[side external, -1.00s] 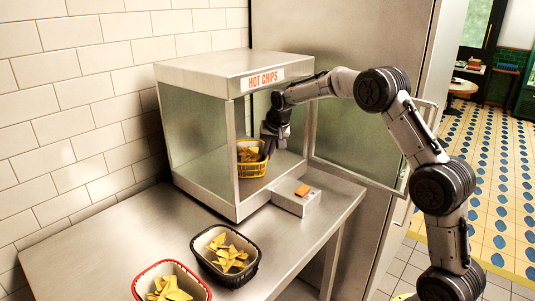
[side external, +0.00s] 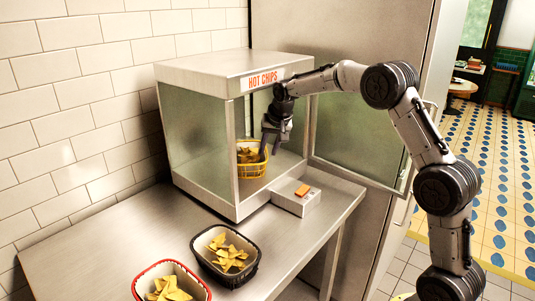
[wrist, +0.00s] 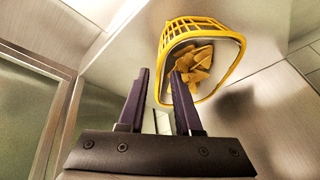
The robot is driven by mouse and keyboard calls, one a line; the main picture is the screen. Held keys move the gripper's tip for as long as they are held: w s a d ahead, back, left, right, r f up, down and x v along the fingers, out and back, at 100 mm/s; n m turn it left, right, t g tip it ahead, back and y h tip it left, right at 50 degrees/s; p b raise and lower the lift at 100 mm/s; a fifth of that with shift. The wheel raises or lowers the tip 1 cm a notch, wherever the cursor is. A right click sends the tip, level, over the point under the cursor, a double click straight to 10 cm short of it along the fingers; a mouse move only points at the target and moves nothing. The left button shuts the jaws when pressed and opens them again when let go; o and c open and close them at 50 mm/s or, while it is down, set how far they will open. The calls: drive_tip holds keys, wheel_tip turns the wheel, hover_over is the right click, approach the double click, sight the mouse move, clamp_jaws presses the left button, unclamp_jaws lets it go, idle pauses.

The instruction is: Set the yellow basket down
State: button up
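The yellow basket (side external: 253,169) holds chips and stands on the floor of the glass-sided HOT CHIPS cabinet (side external: 214,71), near its open side. My gripper (side external: 265,152) is inside the cabinet at the basket's right side, pointing down. In the wrist view the basket (wrist: 233,66) is at the upper right. The two dark fingers of my gripper (wrist: 160,74) are apart with a clear gap. Whether either finger touches the basket cannot be told.
The cabinet's glass door (side external: 360,145) is swung open to the right. A small box (side external: 296,202) with an orange top sits at the cabinet's front right. A black basket (side external: 226,255) and a red-rimmed basket (side external: 171,284), both with chips, stand at the counter's front. The counter's left is bare.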

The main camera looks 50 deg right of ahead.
drive_tip(key=s+a+r+n, duration=0.2)
drive_tip(key=s+a+r, duration=0.4)
drive_tip(key=s, duration=0.4)
drive_tip(key=s+a+r+n, duration=0.3)
drive_tip(key=s+a+r, duration=0.25)
drive_tip(key=s, duration=0.45)
drive_tip(key=s+a+f+n+y, duration=0.1)
drive_tip(key=s+a+f+n, duration=0.1)
drive_tip(key=s, duration=0.7)
drive_tip(key=s+a+f+n+t, duration=0.1)
drive_tip(key=s+a+f+n, duration=0.1)
drive_tip(key=s, duration=0.7)
wheel_tip(320, 180, down, 3)
drive_tip(key=shift+s+a+r+y, duration=0.2)
drive_tip(key=shift+s+a+y, duration=0.15)
drive_tip(key=shift+a, duration=0.5)
drive_tip(key=shift+o, duration=0.2)
